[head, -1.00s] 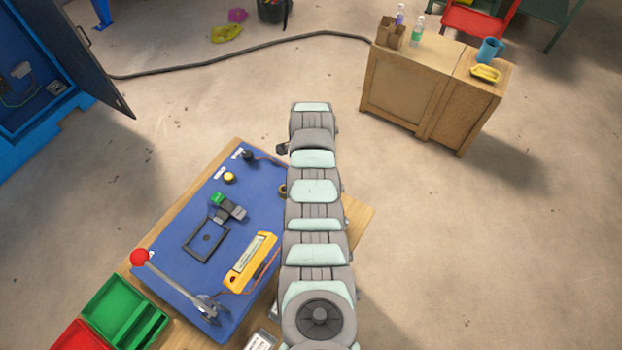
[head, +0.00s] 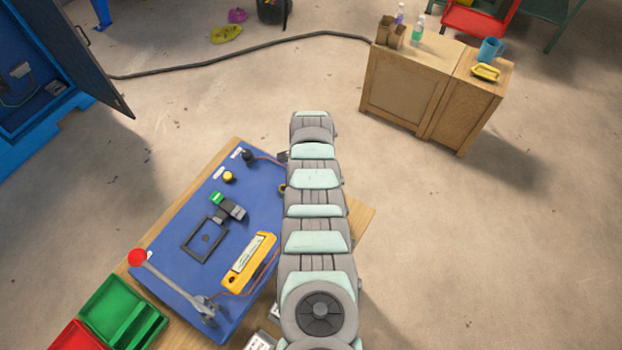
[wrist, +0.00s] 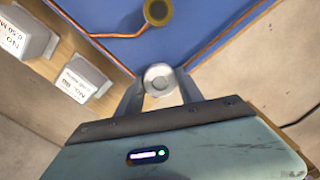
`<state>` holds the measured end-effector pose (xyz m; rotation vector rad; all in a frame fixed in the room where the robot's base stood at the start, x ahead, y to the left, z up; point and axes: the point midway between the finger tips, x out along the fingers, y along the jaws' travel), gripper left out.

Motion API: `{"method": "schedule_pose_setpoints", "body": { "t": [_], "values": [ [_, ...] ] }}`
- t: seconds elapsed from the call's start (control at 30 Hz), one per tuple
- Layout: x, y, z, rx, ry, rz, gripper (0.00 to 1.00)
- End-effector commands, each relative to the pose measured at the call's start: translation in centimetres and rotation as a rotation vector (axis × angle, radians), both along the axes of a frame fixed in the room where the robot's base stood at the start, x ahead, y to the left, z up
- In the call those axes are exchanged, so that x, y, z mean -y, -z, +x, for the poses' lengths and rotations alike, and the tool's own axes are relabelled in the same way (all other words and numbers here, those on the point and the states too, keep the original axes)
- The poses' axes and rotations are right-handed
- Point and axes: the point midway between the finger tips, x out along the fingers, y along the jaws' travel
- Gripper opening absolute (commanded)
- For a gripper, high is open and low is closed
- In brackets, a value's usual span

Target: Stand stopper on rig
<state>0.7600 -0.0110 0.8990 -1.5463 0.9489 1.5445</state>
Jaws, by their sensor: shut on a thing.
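My gripper (wrist: 160,88) is shut on a round, pale grey piece, which looks like the stopper (wrist: 159,76), seen end-on between the fingers in the wrist view. The blue rig board (head: 258,213) lies on the wooden bench in the head view. It also shows beyond the fingers in the wrist view (wrist: 212,22). A round brass-coloured fitting (wrist: 157,12) with a dark rim is on the board, ahead of the held piece. My arm hides the gripper and the stopper in the head view. I cannot tell the height of the stopper above the board.
Two pale labelled blocks (wrist: 85,78) stand on the bench wood at left in the wrist view. The board carries a red-knobbed lever (head: 138,257), a yellow meter (head: 250,260), a black frame (head: 204,238) and copper-coloured lines. A green bin (head: 122,312) is at lower left.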

Motion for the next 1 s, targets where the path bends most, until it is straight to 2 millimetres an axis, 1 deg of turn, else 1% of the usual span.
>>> {"method": "schedule_pose_setpoints", "body": {
  "t": [0.03, 0.07, 0.3, 0.53, 0.7, 0.87, 1.0],
  "values": [
    [0.0, 0.4, 0.0, 0.0, -0.001, 0.0, 0.0],
    [0.0, 0.2, 0.0, 0.0, 0.0, 0.0, 0.46],
    [0.0, 0.2, 0.0, 0.0, 0.0, 0.0, 0.66],
    [0.0, 0.1, 0.0, -0.001, 0.0, 0.0, 0.66],
    [0.0, -0.6, 0.0, 0.001, 0.0, 0.0, 0.66],
    [0.0, -1.8, 0.1, 0.001, 0.0, 0.0, 0.66],
    [0.0, -3.4, 0.0, 0.003, 0.0, -0.001, 0.66]
  ]
}}
